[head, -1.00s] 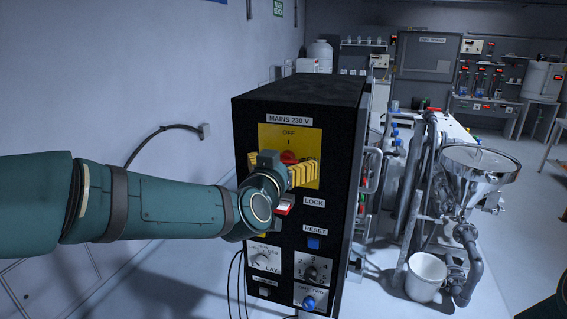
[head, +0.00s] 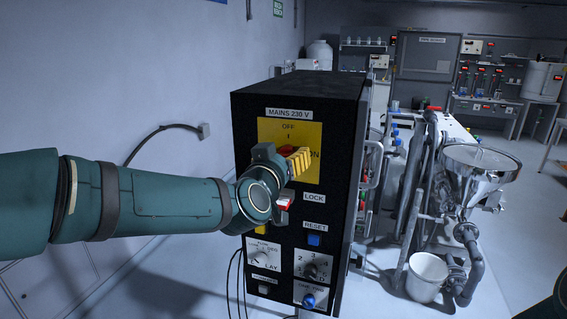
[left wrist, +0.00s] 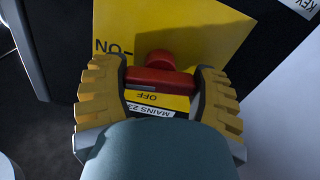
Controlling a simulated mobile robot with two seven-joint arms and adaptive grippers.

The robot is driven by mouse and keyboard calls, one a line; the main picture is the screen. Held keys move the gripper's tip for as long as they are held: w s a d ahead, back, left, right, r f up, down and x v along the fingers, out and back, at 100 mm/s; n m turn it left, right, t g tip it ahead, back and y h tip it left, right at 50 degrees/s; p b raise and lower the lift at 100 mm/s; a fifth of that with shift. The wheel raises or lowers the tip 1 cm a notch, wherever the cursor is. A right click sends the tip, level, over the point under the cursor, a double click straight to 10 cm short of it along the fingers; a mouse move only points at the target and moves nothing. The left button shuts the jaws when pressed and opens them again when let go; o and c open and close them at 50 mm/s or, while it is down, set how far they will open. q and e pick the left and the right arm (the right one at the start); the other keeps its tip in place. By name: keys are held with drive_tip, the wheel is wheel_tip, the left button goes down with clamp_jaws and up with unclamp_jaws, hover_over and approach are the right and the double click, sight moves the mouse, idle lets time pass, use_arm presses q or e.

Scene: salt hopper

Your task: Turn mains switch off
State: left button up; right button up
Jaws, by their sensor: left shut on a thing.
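The mains switch is a red handle (head: 286,149) on a yellow plate (head: 309,133) marked OFF at the top and ON at the right. The plate is on the front of a black cabinet labelled MAINS 230 V. My left gripper (head: 286,158), with yellow ribbed fingers, reaches it from the left and partly covers it in the head view. In the left wrist view the left gripper (left wrist: 162,92) is shut on the red handle (left wrist: 160,78), one finger on each side. The left wrist view is upside down. My right gripper is out of view.
Below the switch are a LOCK part (head: 284,201), a blue RESET button (head: 314,240) and several dials. To the right stand a metal hopper (head: 480,165) and a white bucket (head: 426,275). A wall with a cable is at the left.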

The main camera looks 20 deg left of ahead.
use_arm(q)
drive_tip(key=shift+f+n+b, duration=0.2)
drive_tip(key=shift+n+b, duration=0.2)
drive_tip(key=shift+n, duration=0.1)
drive_tip(key=n+b, duration=0.3)
drive_tip(key=shift+n, duration=0.3)
drive_tip(key=n+b, duration=0.3)
drive_tip(key=n, duration=0.2)
drive_tip(key=n+b, duration=0.2)
drive_tip(key=n, duration=0.1)
drive_tip(key=shift+n, duration=0.4)
drive_tip(key=shift+n+b, duration=0.7)
drive_tip(key=shift+n, duration=0.5)
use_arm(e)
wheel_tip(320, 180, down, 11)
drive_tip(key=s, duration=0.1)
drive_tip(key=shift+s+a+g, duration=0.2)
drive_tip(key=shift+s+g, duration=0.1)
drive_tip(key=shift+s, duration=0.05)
use_arm(q)
drive_tip(key=shift+n, duration=0.3)
drive_tip(key=o, duration=1.2)
drive_tip(key=shift+r, duration=0.15)
